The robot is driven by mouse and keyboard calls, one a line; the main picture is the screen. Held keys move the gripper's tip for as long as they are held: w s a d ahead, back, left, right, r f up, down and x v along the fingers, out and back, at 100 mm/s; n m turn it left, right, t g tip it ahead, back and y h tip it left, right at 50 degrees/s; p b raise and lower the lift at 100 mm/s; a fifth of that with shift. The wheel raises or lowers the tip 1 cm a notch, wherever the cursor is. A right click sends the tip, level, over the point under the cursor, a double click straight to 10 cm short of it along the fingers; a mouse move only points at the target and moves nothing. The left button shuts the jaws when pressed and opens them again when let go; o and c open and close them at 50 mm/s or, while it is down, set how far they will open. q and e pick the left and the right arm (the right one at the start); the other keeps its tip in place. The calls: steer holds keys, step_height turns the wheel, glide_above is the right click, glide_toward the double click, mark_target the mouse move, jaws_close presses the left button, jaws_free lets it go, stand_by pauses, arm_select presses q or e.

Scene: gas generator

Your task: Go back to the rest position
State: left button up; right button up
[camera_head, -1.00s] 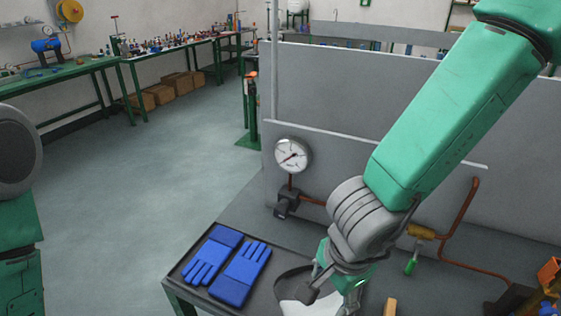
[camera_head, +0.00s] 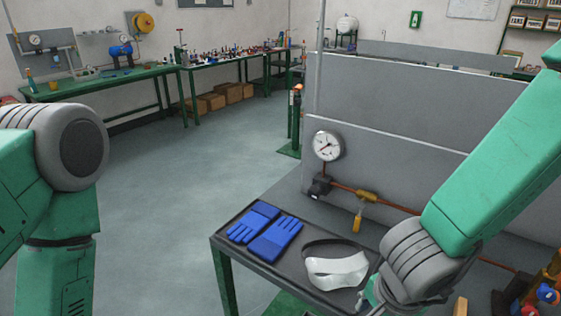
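My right arm comes in from the right edge, and its gripper (camera_head: 368,296) hangs low over the table (camera_head: 222,262), at the right of a clear face shield (camera_head: 336,270). The wrist hides most of this gripper, so I cannot tell whether it is open or shut. No held object shows. Of my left arm, only links show at the left edge; its gripper is out of view. A pair of blue gloves (camera_head: 274,241) lies on the dark tray area to the left of the face shield.
A grey panel (camera_head: 400,110) stands behind the table. It carries a round gauge (camera_head: 327,146), copper piping and a yellow-handled valve (camera_head: 357,221). Coloured items sit at the lower right (camera_head: 545,294). Green workbenches (camera_head: 100,84) line the left wall. The floor (camera_head: 190,190) between is clear.

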arm_select(q)
step_height(320, 180, down, 12)
steer(key=b, duration=1.1)
steer(key=shift+w+d+r, duration=0.2)
steer(key=shift+w+d, duration=0.15)
steer(key=shift+d, duration=0.05)
arm_select(e)
steer(key=s+d+f+n, duration=0.4)
steer(key=f, duration=0.5)
steer(key=s+d+f+n, duration=0.4)
steer(key=s+f+n, duration=0.1)
steer(key=f, duration=0.5)
steer(key=s+d+f+n+g, duration=0.1)
steer(key=s+d+f+n, duration=0.3)
steer(key=f, duration=0.5)
steer(key=shift+s+d+f+n, duration=0.4)
steer(key=shift+d+n, duration=0.1)
steer(key=shift+n, duration=0.1)
arm_select(q)
steer(key=shift+d+r, duration=0.1)
steer(key=shift+d, duration=0.25)
arm_select(e)
steer(key=shift+d+f, duration=0.1)
steer(key=shift+d, duration=0.25)
